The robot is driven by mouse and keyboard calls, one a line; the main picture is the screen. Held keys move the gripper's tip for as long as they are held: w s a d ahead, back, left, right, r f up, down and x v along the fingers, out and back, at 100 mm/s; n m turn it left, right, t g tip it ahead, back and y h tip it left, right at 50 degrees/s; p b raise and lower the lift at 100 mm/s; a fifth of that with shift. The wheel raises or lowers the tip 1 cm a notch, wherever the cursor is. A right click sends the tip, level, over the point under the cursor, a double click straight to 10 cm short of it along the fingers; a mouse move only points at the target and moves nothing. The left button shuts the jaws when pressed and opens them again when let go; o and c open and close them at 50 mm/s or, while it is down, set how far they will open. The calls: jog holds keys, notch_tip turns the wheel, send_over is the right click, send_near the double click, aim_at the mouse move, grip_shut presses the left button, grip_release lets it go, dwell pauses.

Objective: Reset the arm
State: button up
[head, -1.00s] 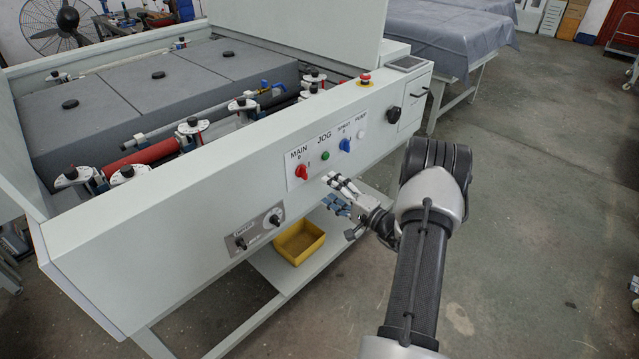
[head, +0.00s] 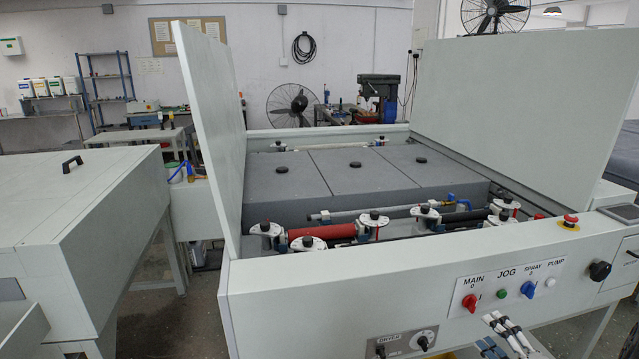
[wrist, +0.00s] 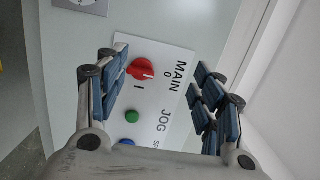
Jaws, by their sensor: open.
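My gripper (head: 507,340) shows at the bottom right of the head view, in front of the plate processor's front panel (head: 330,303). In the wrist view my gripper (wrist: 160,97) is open and empty, its blue-padded fingers wide apart. Between the fingers lies the control plate with the red MAIN knob (wrist: 142,70), the green JOG button (wrist: 132,116) and part of a blue knob (wrist: 127,142). The red MAIN knob (head: 470,302) also shows in the head view, just up and left of my gripper. I cannot tell the exact gap to the panel. Most of my arm is out of view.
The red emergency stop (head: 570,221) and a black knob (head: 599,270) are on the right of the machine. Raised side panels (head: 212,120) flank the rollers and grey covers (head: 355,178). A grey cabinet (head: 70,220) stands at left, with a narrow floor gap between.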

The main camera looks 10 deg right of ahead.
jog(key=w+a+r+n+g+y, duration=0.25)
jog(key=a+r+n+y, duration=0.35)
jog(key=a, duration=0.5)
jog(key=s+a+r+n+g, duration=0.1)
jog(key=s+a+r+g, duration=0.2)
jog(key=a, duration=0.4)
jog(key=s+a+r+n+g, duration=0.2)
jog(key=s+a+r+g, duration=0.1)
jog(key=a, duration=0.4)
jog(key=s+a+r+n+g, duration=0.1)
jog(key=s+a+r+g, duration=0.2)
jog(key=a, duration=0.4)
jog(key=s+a+n+g+h, duration=0.35)
jog(key=s+a, duration=0.25)
jog(key=s, duration=0.4)
jog(key=s+d+r+n+t+h, duration=0.1)
jog(key=s+d+h, duration=0.1)
jog(key=s, duration=0.3)
jog(key=s+d+r+n+t+h, duration=0.1)
jog(key=s+d+h, duration=0.1)
jog(key=s+h, duration=0.2)
jog(key=shift+s+r+t, duration=0.3)
jog(key=shift+s+r, duration=0.05)
jog(key=shift+s, duration=0.05)
jog(key=shift+c, duration=0.3)
